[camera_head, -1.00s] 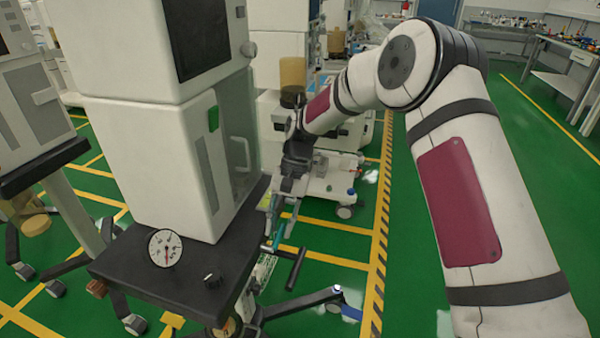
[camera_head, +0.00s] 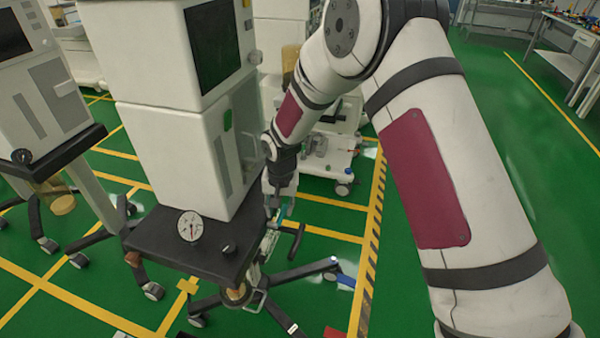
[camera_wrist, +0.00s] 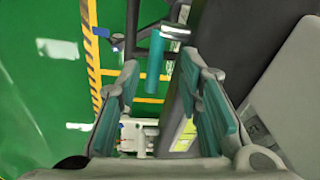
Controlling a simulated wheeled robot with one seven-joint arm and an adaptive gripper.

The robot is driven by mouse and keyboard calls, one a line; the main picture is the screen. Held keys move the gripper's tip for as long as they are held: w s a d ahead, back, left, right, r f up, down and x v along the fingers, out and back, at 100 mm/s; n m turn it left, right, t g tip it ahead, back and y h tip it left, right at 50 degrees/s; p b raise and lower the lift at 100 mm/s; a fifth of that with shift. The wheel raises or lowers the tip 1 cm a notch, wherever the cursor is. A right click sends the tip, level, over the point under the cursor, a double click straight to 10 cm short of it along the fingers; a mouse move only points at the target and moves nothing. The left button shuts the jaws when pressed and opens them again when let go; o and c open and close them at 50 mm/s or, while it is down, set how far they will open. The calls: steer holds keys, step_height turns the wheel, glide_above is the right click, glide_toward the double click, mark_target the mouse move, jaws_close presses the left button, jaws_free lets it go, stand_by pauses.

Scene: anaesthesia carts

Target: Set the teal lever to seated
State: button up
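The teal lever (camera_wrist: 155,52) shows in the wrist view as a short teal rod near the top centre, beside the cart's dark edge. In the head view a small teal part (camera_head: 289,209) shows at the right side of the cart, partly hidden by my gripper. My gripper (camera_wrist: 160,75) is open, with its teal-padded fingers on either side of the line to the lever. The lever appears between or just beyond the fingertips; I cannot tell the exact depth. In the head view my gripper (camera_head: 279,195) points down beside the cart's right edge.
A black bar handle (camera_head: 297,240) stands right of the lever. The white cabinet (camera_head: 185,160) rises close left of my gripper.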

steer(key=shift+s+a+r+t+h+p, duration=0.1)
steer(key=shift+s+t+h+p, duration=0.3)
steer(key=shift+p, duration=0.6)
steer(key=shift+s+a+r+t+p, duration=0.2)
steer(key=shift+t+p, duration=0.4)
steer(key=shift+p, duration=0.45)
steer(key=shift+s+r+t+h+p, duration=0.15)
steer(key=shift+s+t+p, duration=0.3)
steer(key=shift+p, duration=0.55)
